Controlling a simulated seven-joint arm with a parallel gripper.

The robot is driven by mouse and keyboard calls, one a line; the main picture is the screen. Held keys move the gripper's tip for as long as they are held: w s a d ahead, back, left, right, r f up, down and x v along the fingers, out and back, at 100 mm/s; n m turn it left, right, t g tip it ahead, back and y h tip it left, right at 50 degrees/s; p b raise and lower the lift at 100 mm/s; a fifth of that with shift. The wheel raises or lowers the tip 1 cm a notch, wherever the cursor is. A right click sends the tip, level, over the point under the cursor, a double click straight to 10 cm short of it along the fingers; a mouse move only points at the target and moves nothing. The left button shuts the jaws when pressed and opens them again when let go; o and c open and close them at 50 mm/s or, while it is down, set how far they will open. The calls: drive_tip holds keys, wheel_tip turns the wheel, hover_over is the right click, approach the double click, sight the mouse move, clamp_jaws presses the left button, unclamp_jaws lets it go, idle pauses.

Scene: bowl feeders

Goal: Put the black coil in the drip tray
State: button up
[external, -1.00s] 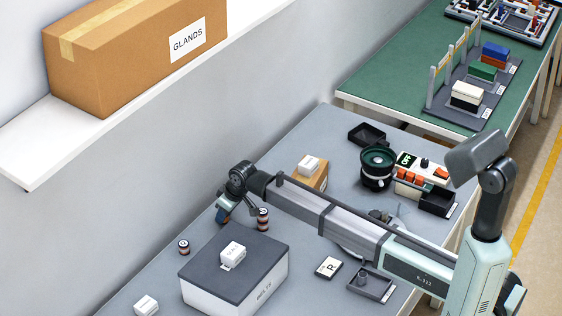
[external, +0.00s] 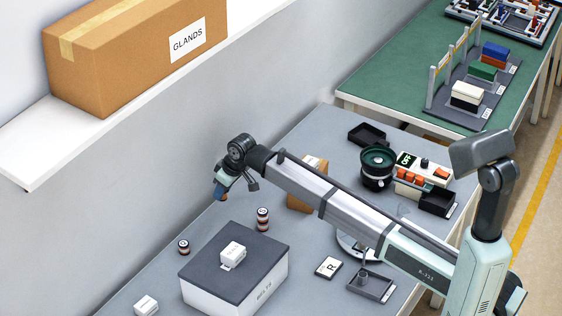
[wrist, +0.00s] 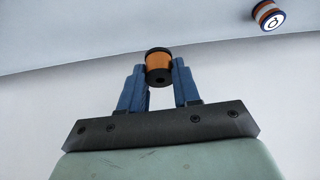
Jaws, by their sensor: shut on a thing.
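My gripper (wrist: 160,85) is shut on a coil (wrist: 159,68) with black end flanges and an orange-brown winding. In the external view my gripper (external: 221,192) is in the air near the wall side of the bench, and the held coil is mostly hidden there. Two banded coils stand on the bench, one (external: 263,219) right of the gripper and one (external: 183,247) below left; one coil with a white marked end (wrist: 268,15) shows in the wrist view. A dark open tray (external: 367,135) is at the far end; I cannot tell whether it is the drip tray.
A dark-lidded box (external: 245,265) with a white block on top stands in front. A green-black bowl (external: 377,168) and control panel (external: 422,168) stand at the right. Another dark bin (external: 437,203) and a flat tray with a post (external: 370,285) are nearby. My arm crosses the bench middle.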

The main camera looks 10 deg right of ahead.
drive_tip(key=shift+w+d+r, duration=0.1)
drive_tip(key=shift+r, duration=0.1)
drive_tip(key=w+d+m+h, duration=0.1)
drive_tip(key=w+d+m, duration=0.1)
drive_tip(key=w+d, duration=0.75)
drive_tip(key=w+d+m, duration=0.1)
drive_tip(key=w+d, duration=0.5)
drive_tip(key=d, duration=0.7)
drive_tip(key=m+t+h, duration=0.1)
drive_tip(key=m, duration=0.3)
hover_over(369, 139)
drive_tip(key=s, duration=0.2)
drive_tip(key=shift+w+d+f, duration=0.1)
drive_tip(key=shift+w+f, duration=0.05)
drive_tip(key=shift+f, duration=2.2)
drive_tip(key=shift+w+d+f, duration=0.1)
drive_tip(key=shift+w+f, duration=0.05)
drive_tip(key=shift+f, duration=2.15)
drive_tip(key=shift+f, duration=0.2)
drive_tip(key=o, duration=1)
